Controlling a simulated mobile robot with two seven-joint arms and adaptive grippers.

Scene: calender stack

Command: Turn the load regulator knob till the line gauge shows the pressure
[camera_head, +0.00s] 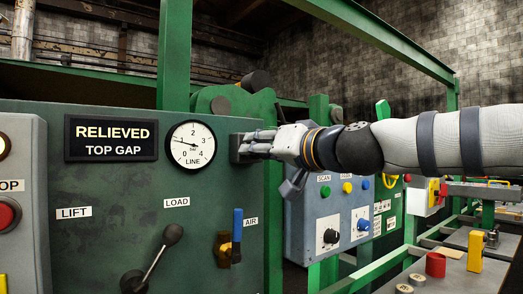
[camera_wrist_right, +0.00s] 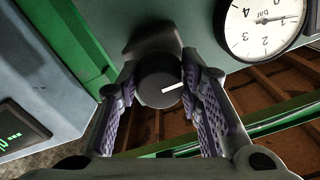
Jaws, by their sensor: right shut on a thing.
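The load regulator knob (camera_wrist_right: 158,84) is dark and round with a white pointer line, in the right wrist view. My right gripper (camera_wrist_right: 160,90) is shut on it, with a purple-grey finger pad on each side. In the head view my right gripper (camera_head: 248,147) reaches in from the right to the panel's right edge, and its fingers mostly hide the knob. The line gauge (camera_head: 192,146) is a white round dial marked 0 to 4 bar, left of the gripper. Its needle points left, close to the 1. The dial also shows in the right wrist view (camera_wrist_right: 265,22). My left gripper is out of view.
A black sign (camera_head: 111,138) reads "RELIEVED TOP GAP". Below the gauge are a black lever (camera_head: 160,255) and a blue air handle (camera_head: 237,236). A blue-grey control box (camera_head: 320,215) stands right of the panel, below my right arm.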

